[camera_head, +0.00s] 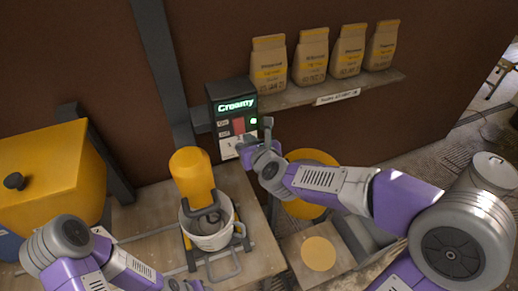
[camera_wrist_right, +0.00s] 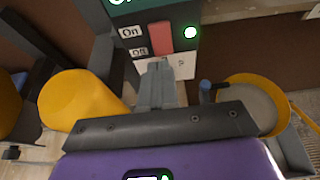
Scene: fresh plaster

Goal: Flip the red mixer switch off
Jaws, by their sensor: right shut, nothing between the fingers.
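The red mixer switch (camera_head: 238,125) is on a dark control box (camera_head: 222,92) whose screen reads "Creamy". In the right wrist view the red switch (camera_wrist_right: 160,37) stands beside an "On" label (camera_wrist_right: 131,31) above and an "Off" label (camera_wrist_right: 138,51) below. A green light (camera_wrist_right: 190,32) glows right of it. My right gripper (camera_head: 243,146) is shut and empty, its fingertips (camera_wrist_right: 157,66) just below the switch in the picture; I cannot tell if they touch. The switch's exact tilt is unclear. My left gripper (camera_head: 186,286) is low at the bottom edge, mostly cut off.
The yellow mixer (camera_head: 190,172) stands over a white bucket (camera_head: 209,238) on the bench, left of my right arm. A shelf (camera_head: 300,95) with several paper bags is at the back. A yellow round tub (camera_head: 313,158) lies behind my right arm. A yellow bin (camera_head: 50,175) is at left.

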